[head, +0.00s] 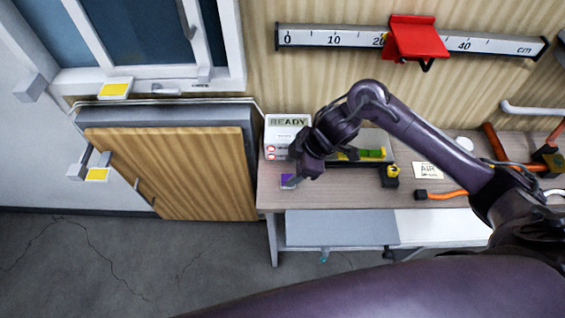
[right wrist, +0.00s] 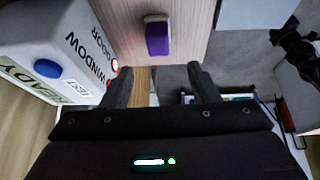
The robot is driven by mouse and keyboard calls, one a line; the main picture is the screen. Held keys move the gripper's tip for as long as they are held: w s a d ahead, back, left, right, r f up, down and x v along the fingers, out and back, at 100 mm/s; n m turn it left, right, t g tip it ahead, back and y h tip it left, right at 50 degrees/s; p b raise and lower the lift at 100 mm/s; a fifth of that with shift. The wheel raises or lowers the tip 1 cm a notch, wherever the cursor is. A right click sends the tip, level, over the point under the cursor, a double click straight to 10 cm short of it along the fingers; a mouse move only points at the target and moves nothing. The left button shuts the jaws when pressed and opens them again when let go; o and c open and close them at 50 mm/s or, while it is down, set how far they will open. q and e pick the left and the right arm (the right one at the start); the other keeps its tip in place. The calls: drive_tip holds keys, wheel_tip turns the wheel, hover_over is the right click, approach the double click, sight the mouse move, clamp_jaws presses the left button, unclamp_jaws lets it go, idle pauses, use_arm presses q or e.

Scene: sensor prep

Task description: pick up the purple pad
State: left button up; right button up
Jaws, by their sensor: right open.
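The purple pad (head: 287,180) lies on the wooden worktop near its left front edge, partly covered by my right gripper in the head view. In the right wrist view the purple pad (right wrist: 158,40) shows whole, purple with a pale end, ahead of the fingertips and roughly between their lines. My right gripper (head: 297,178) is right by the pad in the head view. Its two dark fingers (right wrist: 163,80) are apart with nothing between them. Whether a finger touches the pad I cannot tell; in the wrist view they look apart. My left gripper is not in view.
A white READY box (head: 287,122) stands just behind the pad; it is close left of the fingers in the wrist view (right wrist: 65,50). A yellow tape measure (head: 390,174), an AIR card (head: 427,170) and an orange-handled tool (head: 440,194) lie to the right.

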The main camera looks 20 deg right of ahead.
sight(288, 177)
drive_tip(key=shift+w+d+r+g, duration=0.15)
drive_tip(key=shift+d+g, duration=0.15)
drive_tip(key=shift+d, duration=0.65)
drive_tip(key=shift+s+d, duration=0.1)
drive_tip(key=shift+s, duration=0.15)
drive_tip(key=a+f, duration=0.1)
drive_tip(key=a+f+p, duration=0.1)
drive_tip(key=f, duration=0.1)
drive_tip(key=shift+w+f+h, duration=0.1)
drive_tip(key=shift+f+h, duration=0.05)
drive_tip(key=shift+h, duration=0.15)
drive_tip(key=x, duration=0.3)
drive_tip(key=shift+w+f+p, duration=0.2)
drive_tip(key=shift+p, duration=0.2)
drive_tip(key=c, duration=1.1)
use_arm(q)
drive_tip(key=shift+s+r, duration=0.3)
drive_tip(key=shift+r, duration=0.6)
use_arm(e)
drive_tip(key=shift+o, duration=0.2)
drive_tip(key=shift+r, duration=0.15)
